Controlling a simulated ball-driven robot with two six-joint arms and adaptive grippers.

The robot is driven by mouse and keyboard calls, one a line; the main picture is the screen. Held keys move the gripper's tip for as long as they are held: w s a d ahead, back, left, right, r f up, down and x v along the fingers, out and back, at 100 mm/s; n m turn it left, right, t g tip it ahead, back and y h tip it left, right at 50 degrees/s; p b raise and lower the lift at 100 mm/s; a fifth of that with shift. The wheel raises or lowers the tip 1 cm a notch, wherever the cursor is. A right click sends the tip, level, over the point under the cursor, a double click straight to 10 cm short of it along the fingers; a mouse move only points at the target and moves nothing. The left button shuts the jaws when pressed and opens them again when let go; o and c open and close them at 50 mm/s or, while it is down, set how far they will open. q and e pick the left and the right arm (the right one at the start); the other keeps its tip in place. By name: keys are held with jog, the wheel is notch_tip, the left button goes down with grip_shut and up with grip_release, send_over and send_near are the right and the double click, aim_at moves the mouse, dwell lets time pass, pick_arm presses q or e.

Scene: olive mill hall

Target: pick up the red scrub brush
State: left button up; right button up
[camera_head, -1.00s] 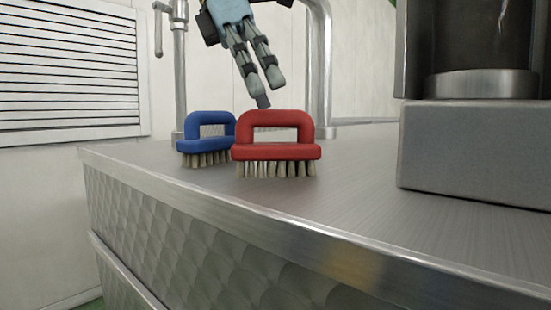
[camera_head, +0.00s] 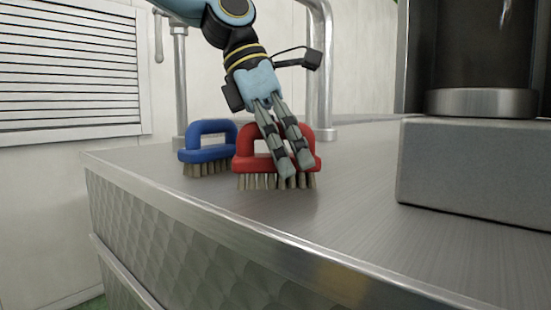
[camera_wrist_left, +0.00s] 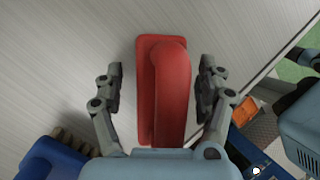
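The red scrub brush (camera_head: 247,162) stands upright on its bristles on the metal counter in the head view. It also shows from above in the left wrist view (camera_wrist_left: 172,90), its handle running lengthwise between my fingers. My left gripper (camera_head: 296,172) is at the brush, its fingers pointing down and covering the right part of the brush in the head view. In the left wrist view the gripper (camera_wrist_left: 160,88) is open, with one finger on each side of the brush and a gap on both sides. My right gripper is not in the head view.
A blue scrub brush (camera_head: 206,154) stands close to the left of the red one, and shows in the left wrist view (camera_wrist_left: 50,162). A grey block (camera_head: 470,165) with a dark cylinder stands at the right. Metal pipes rise behind. The counter's front edge (camera_head: 300,255) is near.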

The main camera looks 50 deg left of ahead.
pick_arm(q)
jog(key=c, duration=1.3)
jog(key=shift+r, duration=0.1)
